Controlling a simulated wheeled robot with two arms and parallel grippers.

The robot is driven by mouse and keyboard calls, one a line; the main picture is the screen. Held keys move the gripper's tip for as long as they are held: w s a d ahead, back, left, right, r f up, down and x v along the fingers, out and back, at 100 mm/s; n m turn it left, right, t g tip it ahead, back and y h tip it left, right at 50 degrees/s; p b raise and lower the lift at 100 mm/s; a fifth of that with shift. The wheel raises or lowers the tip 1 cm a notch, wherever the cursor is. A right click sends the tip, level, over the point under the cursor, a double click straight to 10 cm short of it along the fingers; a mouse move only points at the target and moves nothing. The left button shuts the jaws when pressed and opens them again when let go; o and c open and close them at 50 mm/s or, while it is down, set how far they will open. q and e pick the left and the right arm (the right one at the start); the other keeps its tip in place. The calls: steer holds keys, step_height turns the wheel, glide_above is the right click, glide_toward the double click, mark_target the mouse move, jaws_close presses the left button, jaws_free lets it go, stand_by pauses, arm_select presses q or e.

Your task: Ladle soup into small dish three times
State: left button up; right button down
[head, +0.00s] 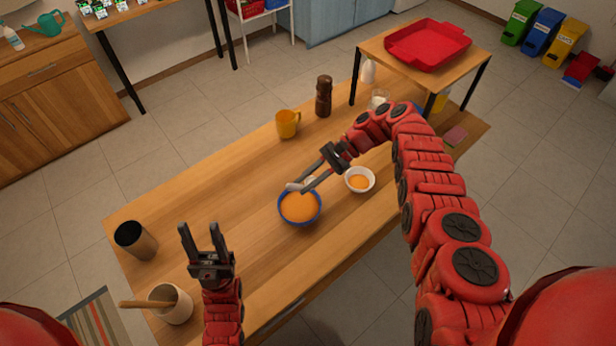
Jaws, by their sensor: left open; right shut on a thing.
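A blue bowl (299,222) of orange soup stands near the middle of the wooden table. A small white dish (370,188) with orange soup in it stands to its right. My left gripper (201,229) is open and empty, above the table's left part.
A dark cup (135,241) and a pale pot (172,304) with a wooden utensil stand at the left. A yellow mug (287,124) and a brown pepper mill (324,96) stand behind the bowl. A raised stand (375,47) with a red tray (428,44) is at the back right.

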mark_target(300, 186)
steer(key=m+t+y+p, duration=0.1)
steer(key=s+a+m+y+p, duration=0.1)
steer(key=y, duration=0.1)
steer(key=shift+s+r+m+t+y, duration=0.2)
steer(key=shift+r+m+t+y, duration=0.1)
steer(key=shift+r+t, duration=0.1)
steer(key=shift+s+a+r+m+t+y+p, duration=0.25)
steer(key=shift+a+m+t+y+p, duration=0.2)
steer(key=shift+m+t+y+p, duration=0.35)
steer(key=shift+t, duration=0.3)
steer(key=shift+f, duration=0.1)
